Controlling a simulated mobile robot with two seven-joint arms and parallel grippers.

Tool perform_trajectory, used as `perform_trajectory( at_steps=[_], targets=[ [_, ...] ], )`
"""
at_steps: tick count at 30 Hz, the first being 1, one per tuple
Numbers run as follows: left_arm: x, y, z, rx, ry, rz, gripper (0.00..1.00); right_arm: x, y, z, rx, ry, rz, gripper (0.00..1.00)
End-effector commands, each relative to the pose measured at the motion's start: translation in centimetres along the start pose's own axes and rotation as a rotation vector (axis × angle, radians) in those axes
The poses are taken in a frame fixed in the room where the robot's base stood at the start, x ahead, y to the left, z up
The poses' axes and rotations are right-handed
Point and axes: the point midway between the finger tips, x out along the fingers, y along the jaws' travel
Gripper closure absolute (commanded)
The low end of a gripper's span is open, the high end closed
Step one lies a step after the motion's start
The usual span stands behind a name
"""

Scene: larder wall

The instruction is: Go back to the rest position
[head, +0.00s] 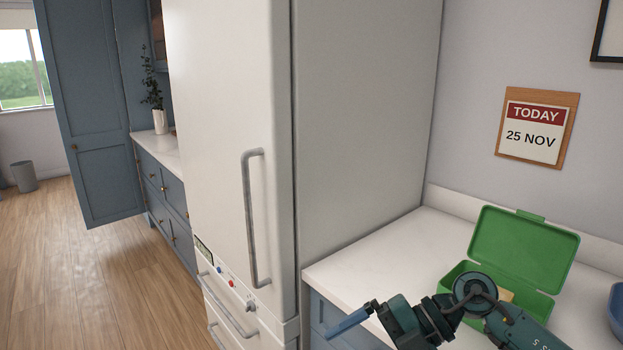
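My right arm comes in from the bottom right, over the white counter. Its gripper (349,322) points left, in front of the counter's left end and below the fridge's side panel. I see a blue-grey bar at its end from the side, so I cannot tell whether it is open or shut. Nothing held shows in it. My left gripper is not in view.
A tall white fridge (228,90) stands shut in the centre. An open green lunch box (526,248) sits on the counter (385,249), partly hidden behind my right arm. A blue bowl (617,310) is at the right edge. Wood floor (80,270) lies clear at left.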

Motion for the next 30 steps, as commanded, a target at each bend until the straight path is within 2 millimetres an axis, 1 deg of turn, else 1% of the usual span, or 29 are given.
perform_trajectory(
  at_steps=[1, 3, 5, 6, 8, 9, 11, 12, 14, 16, 17, 18, 20, 21, 24, 25, 27, 30],
  targets=[
    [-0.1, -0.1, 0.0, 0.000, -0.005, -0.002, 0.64, 2.1, 0.9, -1.7, 0.005, 0.082, 0.156, 0.00],
    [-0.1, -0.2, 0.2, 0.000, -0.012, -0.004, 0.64, 3.4, 2.8, -3.4, 0.027, 0.149, 0.394, 0.00],
    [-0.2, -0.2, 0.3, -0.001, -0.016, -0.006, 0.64, 3.7, 4.0, -4.1, 0.078, 0.173, 0.596, 0.00],
    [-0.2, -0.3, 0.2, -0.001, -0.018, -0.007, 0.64, 3.6, 4.5, -4.2, 0.126, 0.170, 0.725, 0.00],
    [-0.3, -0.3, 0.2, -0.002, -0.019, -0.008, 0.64, 3.0, 4.7, -3.7, 0.220, 0.141, 0.908, 0.00],
    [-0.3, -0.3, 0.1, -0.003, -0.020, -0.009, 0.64, 2.5, 4.4, -3.1, 0.297, 0.108, 1.019, 0.00],
    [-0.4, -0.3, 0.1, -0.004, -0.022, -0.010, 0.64, 1.8, 3.1, -1.7, 0.433, 0.034, 1.164, 0.00],
    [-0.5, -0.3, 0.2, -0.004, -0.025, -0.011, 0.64, 1.5, 1.6, -0.7, 0.535, -0.028, 1.243, 0.00],
    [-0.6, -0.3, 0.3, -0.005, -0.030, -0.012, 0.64, 1.2, -1.3, 0.8, 0.703, -0.134, 1.334, 0.00],
    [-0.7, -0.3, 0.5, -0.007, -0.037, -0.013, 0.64, 1.5, -5.8, 2.1, 0.918, -0.272, 1.390, 0.00],
    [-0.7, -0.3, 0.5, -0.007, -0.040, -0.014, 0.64, 1.9, -8.0, 2.5, 1.014, -0.330, 1.397, 0.00],
    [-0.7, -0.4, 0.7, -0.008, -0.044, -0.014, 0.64, 2.5, -10.8, 2.6, 1.131, -0.401, 1.393, 0.00],
    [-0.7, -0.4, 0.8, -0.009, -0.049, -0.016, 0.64, 3.4, -14.6, 2.4, 1.282, -0.489, 1.365, 0.00],
    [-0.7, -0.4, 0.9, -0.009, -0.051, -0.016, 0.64, 4.1, -16.8, 2.0, 1.368, -0.537, 1.338, 0.00],
    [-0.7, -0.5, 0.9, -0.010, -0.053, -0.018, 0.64, 5.5, -20.9, 0.7, 1.532, -0.618, 1.267, 0.00],
    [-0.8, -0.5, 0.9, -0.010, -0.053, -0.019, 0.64, 5.9, -21.7, 0.4, 1.567, -0.633, 1.249, 0.00],
    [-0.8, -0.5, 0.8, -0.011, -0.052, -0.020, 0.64, 6.5, -23.2, -0.3, 1.626, -0.657, 1.215, 0.00],
    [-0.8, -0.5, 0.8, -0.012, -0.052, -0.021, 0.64, 6.9, -24.1, -0.8, 1.662, -0.672, 1.190, 0.00]
  ],
)
